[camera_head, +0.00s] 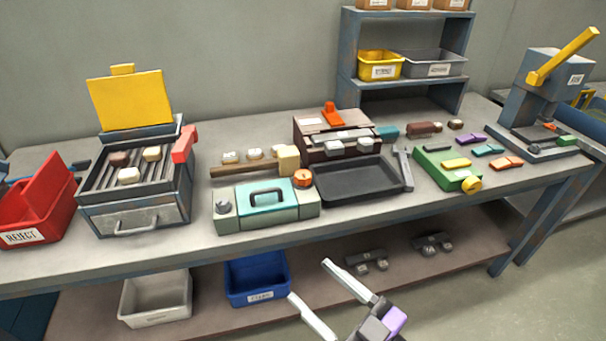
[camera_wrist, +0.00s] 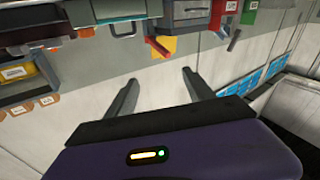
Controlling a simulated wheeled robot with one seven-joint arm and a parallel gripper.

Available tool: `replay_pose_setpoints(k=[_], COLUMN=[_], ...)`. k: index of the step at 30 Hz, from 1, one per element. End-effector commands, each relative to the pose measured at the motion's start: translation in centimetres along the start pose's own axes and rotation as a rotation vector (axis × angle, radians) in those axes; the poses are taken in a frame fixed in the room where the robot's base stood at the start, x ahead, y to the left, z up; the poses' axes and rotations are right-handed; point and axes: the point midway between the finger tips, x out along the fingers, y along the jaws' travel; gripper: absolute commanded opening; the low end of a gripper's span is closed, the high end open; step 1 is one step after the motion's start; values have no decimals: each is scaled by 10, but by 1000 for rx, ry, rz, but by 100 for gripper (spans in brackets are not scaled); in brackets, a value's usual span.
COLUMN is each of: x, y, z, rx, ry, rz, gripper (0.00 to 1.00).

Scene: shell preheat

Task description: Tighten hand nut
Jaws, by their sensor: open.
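My gripper (camera_head: 310,280) is open and empty, in front of the bench at the bottom of the head view. Its two spread fingers (camera_wrist: 160,76) also show in the wrist view, with nothing between them. No part is marked as the hand nut. Round knobs that could be it are an orange one (camera_head: 303,178) and a grey one (camera_head: 224,206) at the teal-topped fixture (camera_head: 267,204), and a yellow one (camera_head: 472,184) at the front of the green fixture (camera_head: 440,165). My gripper is apart from all of them.
A grill-like heater (camera_head: 155,216) with a raised yellow lid and a red reject bin (camera_head: 22,237) stand at the left. A black tray (camera_head: 350,182) lies mid-bench. A lever press (camera_head: 548,90) stands at the right. Bins, including a blue one (camera_head: 258,296), sit on the lower shelf.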

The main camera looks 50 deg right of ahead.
Motion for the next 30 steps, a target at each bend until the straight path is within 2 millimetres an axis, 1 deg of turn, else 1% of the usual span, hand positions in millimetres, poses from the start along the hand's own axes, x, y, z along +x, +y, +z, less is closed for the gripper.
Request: replay_pose_setpoints(k=[1, 5, 6, 8, 9, 11, 12, 14, 15, 17, 21, 23, 24, 30], x=[20, 66, 80, 101, 115, 136, 149, 169, 181, 199, 236, 250, 258, 291], y=[9, 36, 45, 60, 72, 89, 101, 120, 133, 154, 204, 226, 240, 308], z=[1, 5, 6, 8, 8, 8, 7, 6, 6, 4, -2, -4, -6, -11], rx=[-28, -107, -129, -165, -188, -220, -239, -267, -284, -305, -339, -344, -347, -319], ry=[29, 58, 63, 65, 66, 60, 55, 43, 32, 13, -48, -82, -106, -258], rz=[21, 81, 103, 138, 164, 204, 232, 277, 307, 354, 467, 516, 548, 688], gripper=[62, 62, 62, 62, 62, 62, 62, 62, 62, 62, 62, 62, 62, 62])
